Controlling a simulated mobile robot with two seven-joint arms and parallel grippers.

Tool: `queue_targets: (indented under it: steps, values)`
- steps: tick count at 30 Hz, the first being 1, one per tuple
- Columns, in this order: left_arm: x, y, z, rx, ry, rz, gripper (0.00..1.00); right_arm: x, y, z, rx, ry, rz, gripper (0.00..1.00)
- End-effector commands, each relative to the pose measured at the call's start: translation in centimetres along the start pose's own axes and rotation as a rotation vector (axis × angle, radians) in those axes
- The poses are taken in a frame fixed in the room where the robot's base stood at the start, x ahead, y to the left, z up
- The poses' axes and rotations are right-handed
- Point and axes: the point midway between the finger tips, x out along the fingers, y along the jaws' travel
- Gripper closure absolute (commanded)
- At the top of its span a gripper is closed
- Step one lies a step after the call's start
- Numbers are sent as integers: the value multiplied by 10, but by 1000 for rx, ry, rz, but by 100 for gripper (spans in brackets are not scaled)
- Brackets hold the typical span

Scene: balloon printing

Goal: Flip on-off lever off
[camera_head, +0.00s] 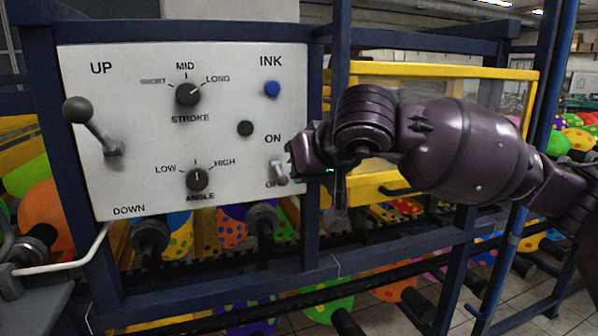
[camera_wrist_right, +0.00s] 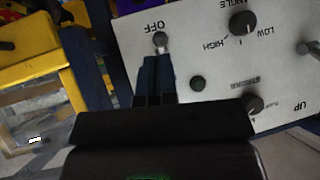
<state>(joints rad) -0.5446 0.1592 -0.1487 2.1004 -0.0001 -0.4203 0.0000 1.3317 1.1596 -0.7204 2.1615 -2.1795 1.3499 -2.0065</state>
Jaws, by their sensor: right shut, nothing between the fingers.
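The on-off lever (camera_head: 279,173) is a small light-grey lever at the lower right of the white control panel (camera_head: 150,75). It sits below the ON label and partly covers the OFF label, and it looks tilted down toward OFF. In the right wrist view, which is turned over, the lever's knob (camera_wrist_right: 160,39) is beside the OFF label. My right gripper (camera_head: 291,158) is at the panel's right edge, close beside the lever. Its dark fingers (camera_wrist_right: 154,75) are together and empty, just at the lever; whether they touch it is unclear. My left gripper is not in view.
The panel also carries a large lever (camera_head: 92,123), a STROKE knob (camera_head: 187,94), an ANGLE knob (camera_head: 197,179), a blue INK button (camera_head: 272,88) and a dark green button (camera_head: 245,128). A blue frame post (camera_head: 309,225) and yellow frame (camera_head: 440,71) stand close to the right.

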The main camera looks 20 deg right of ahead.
Motion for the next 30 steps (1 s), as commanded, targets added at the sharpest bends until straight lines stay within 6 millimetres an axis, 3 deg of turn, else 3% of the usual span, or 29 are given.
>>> queue_targets:
  steps: [6,15,30]
  values:
    - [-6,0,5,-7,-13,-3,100,-44,1,15,-3,4,2,100]
    - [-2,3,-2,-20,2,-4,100,-85,1,32,-2,3,2,100]
    - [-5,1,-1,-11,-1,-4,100,-93,1,36,0,0,1,100]
